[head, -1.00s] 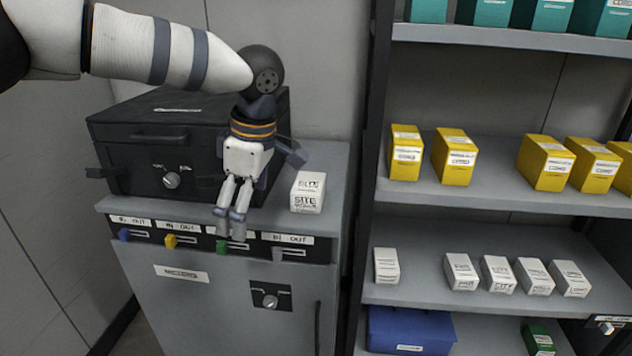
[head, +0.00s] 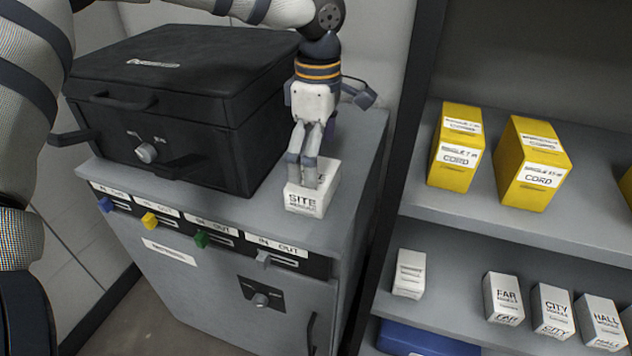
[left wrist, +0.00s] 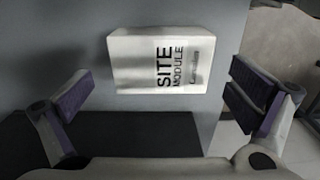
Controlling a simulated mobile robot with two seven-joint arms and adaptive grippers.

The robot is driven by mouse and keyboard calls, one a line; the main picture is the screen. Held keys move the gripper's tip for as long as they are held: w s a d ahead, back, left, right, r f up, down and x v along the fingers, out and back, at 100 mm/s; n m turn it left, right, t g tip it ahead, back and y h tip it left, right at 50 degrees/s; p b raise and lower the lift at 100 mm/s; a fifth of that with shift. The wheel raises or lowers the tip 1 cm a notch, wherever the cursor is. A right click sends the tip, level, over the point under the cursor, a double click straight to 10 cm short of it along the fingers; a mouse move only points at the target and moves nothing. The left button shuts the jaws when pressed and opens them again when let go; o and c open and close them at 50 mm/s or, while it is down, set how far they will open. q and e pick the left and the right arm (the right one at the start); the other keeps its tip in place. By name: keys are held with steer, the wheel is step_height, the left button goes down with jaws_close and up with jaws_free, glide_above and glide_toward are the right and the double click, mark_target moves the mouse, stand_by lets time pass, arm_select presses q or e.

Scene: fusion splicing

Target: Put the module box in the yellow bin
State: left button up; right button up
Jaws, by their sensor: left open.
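The module box (head: 303,200) is a small white box labelled SITE, standing on the grey cabinet top to the right of the black case. In the left wrist view it (left wrist: 135,62) reads SITE MODULE and lies between the two spread fingers, slightly ahead of them. My left gripper (head: 303,178) points down over the box, and its fingers hide part of it. In the left wrist view the gripper (left wrist: 162,97) is open, with space between the box and each finger. No yellow bin shows. My right gripper is not in view.
A black case (head: 185,105) with handles stands left of the box. The cabinet (head: 200,285) has coloured tabs along its front. Shelves (head: 460,255) at right hold yellow CORD boxes (head: 456,150), white boxes (head: 503,298) and a blue container (head: 425,340) below.

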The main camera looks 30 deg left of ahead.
arm_select(q)
steer(key=f, duration=0.4)
steer(key=shift+s+a+f, duration=0.2)
steer(key=shift+a+f, duration=0.1)
steer(key=shift+f, duration=0.05)
steer(key=shift+r, duration=0.1)
steer(key=c, duration=1)
steer(key=shift+c, duration=0.2)
